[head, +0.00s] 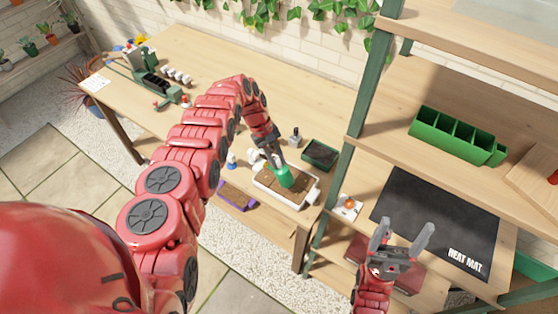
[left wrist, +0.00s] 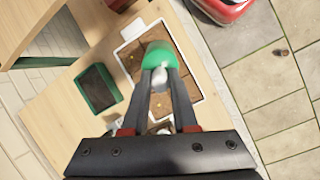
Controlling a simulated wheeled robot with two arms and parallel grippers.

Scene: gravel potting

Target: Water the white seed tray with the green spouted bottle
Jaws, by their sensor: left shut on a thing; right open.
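The green spouted bottle (head: 285,177) is held by my left gripper (head: 277,160) over the white seed tray (head: 262,197). In the left wrist view the green bottle (left wrist: 159,57) sits between the fingertips of the left gripper (left wrist: 160,75), with a pale part below the green. The white seed tray (left wrist: 203,70) lies beneath it, filled with brown soil in sections. Whether water flows is not visible. My right gripper (head: 403,240) is open and empty, in front of the shelf with the heat mat.
A dark green-rimmed tray (head: 320,154) stands right behind the seed tray, and a purple-rimmed tray (head: 236,196) is at its left. A green shelf post (head: 340,165) rises close on the right. A black heat mat (head: 437,220) covers the right shelf.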

